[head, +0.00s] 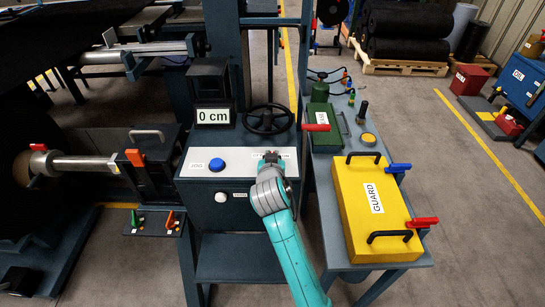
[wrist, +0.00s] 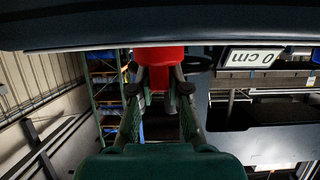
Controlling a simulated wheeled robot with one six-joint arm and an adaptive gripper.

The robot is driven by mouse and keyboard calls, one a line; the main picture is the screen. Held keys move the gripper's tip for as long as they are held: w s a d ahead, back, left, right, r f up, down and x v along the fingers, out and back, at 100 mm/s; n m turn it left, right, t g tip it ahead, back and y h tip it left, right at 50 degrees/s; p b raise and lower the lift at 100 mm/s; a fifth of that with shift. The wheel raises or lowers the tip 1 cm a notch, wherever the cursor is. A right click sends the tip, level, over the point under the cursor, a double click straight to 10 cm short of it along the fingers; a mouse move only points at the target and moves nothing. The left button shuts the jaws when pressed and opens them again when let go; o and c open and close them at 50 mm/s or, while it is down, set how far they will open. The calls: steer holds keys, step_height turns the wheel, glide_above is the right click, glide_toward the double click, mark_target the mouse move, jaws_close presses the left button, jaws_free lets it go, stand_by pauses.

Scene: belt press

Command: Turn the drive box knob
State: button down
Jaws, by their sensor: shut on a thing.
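The drive box's light panel (head: 237,162) lies below the display in the head view. My gripper (head: 270,157) is at the panel's right end, over a partly covered label. In the wrist view my gripper's two fingers (wrist: 160,92) are closed on a red knob (wrist: 160,58), which sits between the fingertips. The knob is hidden behind my gripper in the head view, so its turn position cannot be told. A blue button (head: 217,164) sits on the panel to the left.
A display (head: 213,115) reads 0 cm and a black handwheel (head: 268,118) stands behind the panel. A white round part (head: 221,197) is on the front face. To the right are a red lever (head: 316,127) and a yellow guard (head: 372,208) with black handles.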

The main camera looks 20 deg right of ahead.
steer(key=n+y, duration=0.5)
steer(key=shift+t+y, duration=0.4)
steer(key=shift+a+n+g+y, duration=0.15)
steer(key=shift+n+g+y, duration=0.65)
steer(key=shift+n+y, duration=1.4)
steer(key=shift+f, duration=0.1)
steer(key=c, duration=1.1)
jaws_free()
steer(key=shift+c, duration=0.2)
steer(key=v, duration=1.2)
